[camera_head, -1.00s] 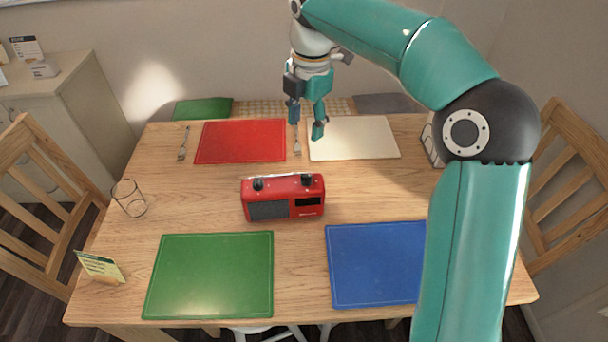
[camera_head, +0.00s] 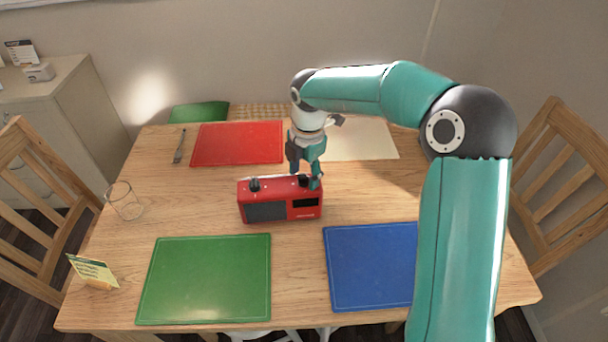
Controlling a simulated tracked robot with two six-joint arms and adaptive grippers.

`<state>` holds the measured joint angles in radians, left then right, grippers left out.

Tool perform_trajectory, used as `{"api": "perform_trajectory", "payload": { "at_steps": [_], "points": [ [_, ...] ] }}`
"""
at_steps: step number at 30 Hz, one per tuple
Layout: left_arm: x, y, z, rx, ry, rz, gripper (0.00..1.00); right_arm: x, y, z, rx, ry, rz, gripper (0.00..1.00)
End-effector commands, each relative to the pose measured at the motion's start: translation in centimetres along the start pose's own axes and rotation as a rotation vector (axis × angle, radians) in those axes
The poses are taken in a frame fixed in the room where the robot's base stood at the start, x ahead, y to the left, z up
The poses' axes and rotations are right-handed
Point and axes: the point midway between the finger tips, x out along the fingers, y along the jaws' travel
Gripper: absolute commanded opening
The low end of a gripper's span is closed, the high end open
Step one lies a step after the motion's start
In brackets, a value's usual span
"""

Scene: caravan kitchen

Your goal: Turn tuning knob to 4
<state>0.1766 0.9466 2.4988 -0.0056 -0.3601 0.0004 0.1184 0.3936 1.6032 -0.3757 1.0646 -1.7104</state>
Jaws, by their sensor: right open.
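A red radio (camera_head: 290,213) stands upright in the middle of the wooden table, with a dark speaker grille at its left and a small dark display at its right. Two black knobs sit on its top: a left knob (camera_head: 254,184) in clear view and a right knob (camera_head: 304,180) partly hidden by my gripper. Which of them is the tuning knob, and any number setting, is too small to tell. My right gripper (camera_head: 305,178) points down at the right knob, with its open fingers at either side of it. Contact cannot be told. My left gripper is not in view.
A red mat (camera_head: 238,143) and a cream mat (camera_head: 365,140) lie behind the radio. A green mat (camera_head: 207,279) and a blue mat (camera_head: 370,266) lie in front. A glass (camera_head: 125,201) and a small card (camera_head: 93,271) stand at the left. Bare table (camera_head: 180,200) surrounds the radio.

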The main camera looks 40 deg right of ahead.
Motion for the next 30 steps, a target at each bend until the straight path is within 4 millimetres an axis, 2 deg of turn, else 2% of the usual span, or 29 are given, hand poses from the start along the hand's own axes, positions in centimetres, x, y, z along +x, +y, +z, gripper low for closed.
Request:
{"api": "perform_trajectory", "payload": {
  "at_steps": [3,11,14,21,30],
  "points": [
    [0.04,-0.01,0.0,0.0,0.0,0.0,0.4,0.65,-0.05,0.02,0.001,0.0,-0.001,0.54],
    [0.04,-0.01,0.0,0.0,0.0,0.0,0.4,0.77,-0.04,0.02,0.001,0.0,-0.001,0.54],
    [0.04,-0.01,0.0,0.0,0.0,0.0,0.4,0.75,-0.04,0.02,0.001,0.0,0.0,0.41],
    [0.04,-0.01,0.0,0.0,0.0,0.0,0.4,0.73,-0.04,0.02,0.001,0.001,0.0,0.01],
    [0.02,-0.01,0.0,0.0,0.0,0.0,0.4,0.71,-0.02,0.0,0.022,-0.001,0.0,0.0]
  ]
}}
